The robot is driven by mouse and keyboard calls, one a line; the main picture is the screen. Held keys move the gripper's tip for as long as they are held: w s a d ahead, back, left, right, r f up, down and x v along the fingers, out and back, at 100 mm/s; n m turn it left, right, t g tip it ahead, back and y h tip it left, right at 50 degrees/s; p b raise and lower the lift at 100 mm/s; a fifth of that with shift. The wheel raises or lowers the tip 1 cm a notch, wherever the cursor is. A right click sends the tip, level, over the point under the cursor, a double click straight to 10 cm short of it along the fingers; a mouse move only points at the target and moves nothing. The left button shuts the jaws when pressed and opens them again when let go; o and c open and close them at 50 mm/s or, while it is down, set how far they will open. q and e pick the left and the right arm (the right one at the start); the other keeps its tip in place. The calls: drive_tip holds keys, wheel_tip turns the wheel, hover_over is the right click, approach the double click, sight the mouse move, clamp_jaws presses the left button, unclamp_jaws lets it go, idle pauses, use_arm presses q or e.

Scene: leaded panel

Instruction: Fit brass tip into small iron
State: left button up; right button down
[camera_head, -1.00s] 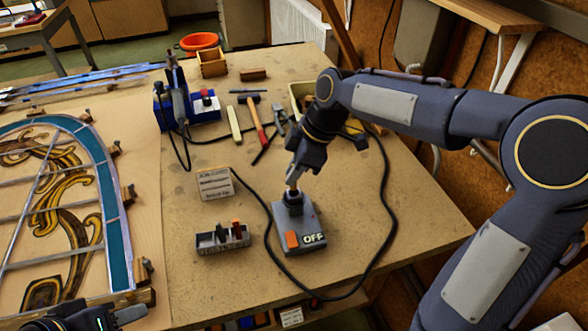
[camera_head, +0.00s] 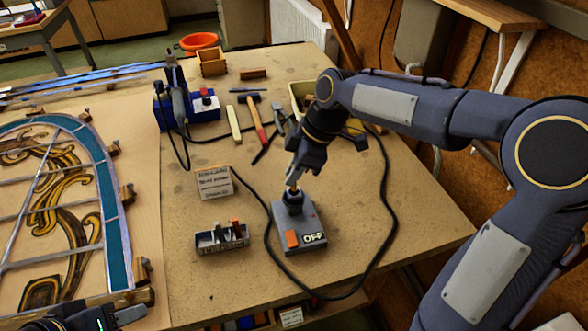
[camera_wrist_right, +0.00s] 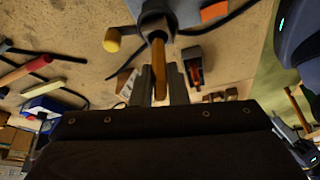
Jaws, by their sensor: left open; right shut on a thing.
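The small iron (camera_head: 293,201) stands upright on a grey base (camera_head: 300,232) with an orange switch and an OFF label. My right gripper (camera_head: 293,178) is above it, shut on the brass tip (camera_wrist_right: 159,65). In the right wrist view the tip points at the grey round end of the iron (camera_wrist_right: 158,12) and meets or overlaps its mouth. I cannot tell whether it is seated inside. My left gripper (camera_head: 128,313) is open and empty at the lower left, beside the leaded panel, and only partly in view.
A small rack (camera_head: 222,238) with dark and orange pieces stands left of the base, with a lettered block (camera_head: 213,183) behind it. A black cable loops around the base. A hammer (camera_head: 256,122) and a blue unit (camera_head: 203,107) lie farther back. The leaded panel (camera_head: 117,230) fills the left.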

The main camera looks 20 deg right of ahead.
sight(294, 189)
drive_tip(key=shift+f+b, duration=1.45)
drive_tip(key=shift+f, duration=0.4)
drive_tip(key=c, duration=1.3)
unclamp_jaws()
drive_tip(key=shift+c, duration=0.2)
drive_tip(key=shift+r, duration=0.15)
drive_tip(key=v, duration=0.7)
drive_tip(key=shift+d+r, duration=0.2)
drive_tip(key=shift+r, duration=0.1)
drive_tip(key=shift+s, duration=0.1)
drive_tip(key=s+d+f+m+t, duration=0.2)
drive_tip(key=s+f+m, duration=0.2)
drive_tip(key=s+m, duration=0.4)
drive_tip(key=s+d+f+m+t, duration=0.2)
drive_tip(key=s+f+m, duration=0.2)
drive_tip(key=s+m, duration=0.4)
drive_tip(key=s, duration=0.5)
drive_tip(key=shift+d+f+m, duration=0.25)
drive_tip(key=shift+d+m, duration=0.05)
drive_tip(key=shift+m, duration=0.1)
